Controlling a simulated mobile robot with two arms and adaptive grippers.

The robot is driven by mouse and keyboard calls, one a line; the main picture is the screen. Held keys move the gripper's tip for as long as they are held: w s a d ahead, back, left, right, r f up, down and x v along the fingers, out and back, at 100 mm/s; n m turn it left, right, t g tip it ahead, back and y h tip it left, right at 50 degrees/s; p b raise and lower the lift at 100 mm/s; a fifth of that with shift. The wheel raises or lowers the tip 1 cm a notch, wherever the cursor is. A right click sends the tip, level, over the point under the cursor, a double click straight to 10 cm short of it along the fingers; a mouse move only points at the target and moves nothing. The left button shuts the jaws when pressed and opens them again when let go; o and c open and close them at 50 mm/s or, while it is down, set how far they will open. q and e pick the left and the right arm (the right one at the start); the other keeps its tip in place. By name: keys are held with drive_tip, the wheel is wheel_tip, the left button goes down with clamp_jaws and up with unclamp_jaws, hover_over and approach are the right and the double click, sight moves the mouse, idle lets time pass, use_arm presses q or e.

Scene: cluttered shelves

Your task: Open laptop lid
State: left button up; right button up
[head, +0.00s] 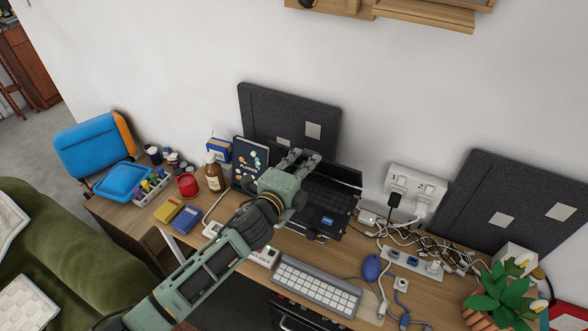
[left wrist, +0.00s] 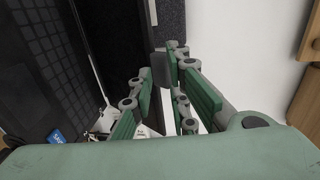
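The black laptop (head: 325,205) stands on the desk with its keyboard base showing and a blue sticker near the front edge. Its dark lid (head: 345,173) is raised at the back, partly hidden by my arm. My left gripper (head: 298,157) is over the laptop's left back side, by the lid's upper left. In the left wrist view the fingers (left wrist: 165,85) point away beside a dark panel; the keyboard (left wrist: 40,60) is at left. Whether they touch the lid, I cannot tell. My right gripper is not in view.
A white keyboard (head: 316,286) lies in front of the laptop. Cables and a power strip (head: 412,262) crowd the right. A brown bottle (head: 213,172), a red jar (head: 188,185) and books (head: 178,217) stand left. Dark boards (head: 290,115) lean on the wall behind.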

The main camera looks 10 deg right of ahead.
use_arm(q)
drive_tip(key=shift+o, duration=1.3)
drive_tip(key=shift+d, duration=0.45)
drive_tip(key=shift+a, duration=0.3)
drive_tip(key=shift+s+a, duration=0.15)
drive_tip(key=shift+s, duration=0.05)
drive_tip(key=v, duration=1.1)
drive_tip(key=shift+s, duration=0.25)
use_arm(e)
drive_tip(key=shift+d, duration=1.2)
